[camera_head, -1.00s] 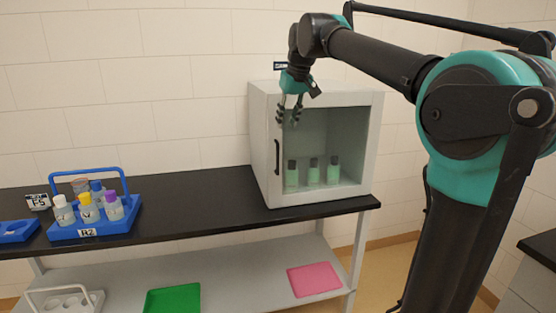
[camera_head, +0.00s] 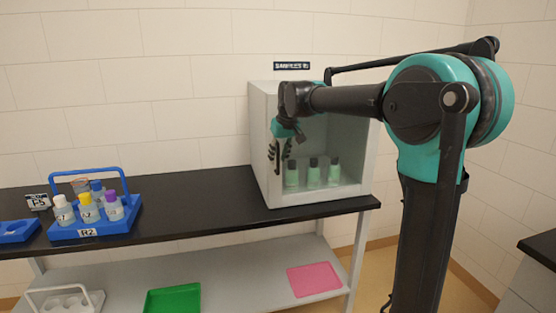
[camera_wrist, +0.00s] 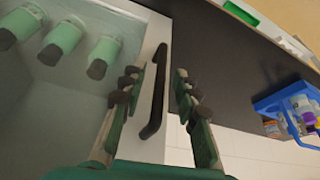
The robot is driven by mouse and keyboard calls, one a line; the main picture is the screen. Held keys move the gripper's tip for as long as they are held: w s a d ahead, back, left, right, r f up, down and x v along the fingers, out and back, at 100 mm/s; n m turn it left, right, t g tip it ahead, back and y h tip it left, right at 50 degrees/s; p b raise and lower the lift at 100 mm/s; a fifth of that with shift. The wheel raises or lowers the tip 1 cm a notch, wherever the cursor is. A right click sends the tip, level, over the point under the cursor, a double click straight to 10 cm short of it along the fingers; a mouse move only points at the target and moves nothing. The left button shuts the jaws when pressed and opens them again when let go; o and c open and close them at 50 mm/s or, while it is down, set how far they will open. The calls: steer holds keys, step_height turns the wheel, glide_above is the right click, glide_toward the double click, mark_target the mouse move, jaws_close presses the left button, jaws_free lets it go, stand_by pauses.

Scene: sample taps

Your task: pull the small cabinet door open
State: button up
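The small white cabinet (camera_head: 260,125) stands on the black counter with its door (camera_head: 345,150) shut. The door has a clear pane in a white frame, with several green bottles (camera_head: 313,172) with dark caps behind it. The dark bar handle (camera_wrist: 156,90) is upright on the left side of the door. My gripper (camera_head: 280,158) is at the handle in the head view and partly hides it. In the wrist view my gripper (camera_wrist: 156,80) is open, with one finger on each side of the handle. Gaps show between the fingers and the handle.
A blue rack (camera_head: 90,232) with several capped bottles stands on the black counter (camera_head: 190,205) to the left. The counter between rack and cabinet is clear. A green tray (camera_head: 172,299) and a pink tray (camera_head: 315,280) lie on the lower shelf.

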steer(key=shift+w+a+f, duration=0.15)
steer(key=shift+w+f, duration=0.05)
steer(key=shift+f, duration=0.45)
steer(key=shift+c, duration=0.6)
jaws_close()
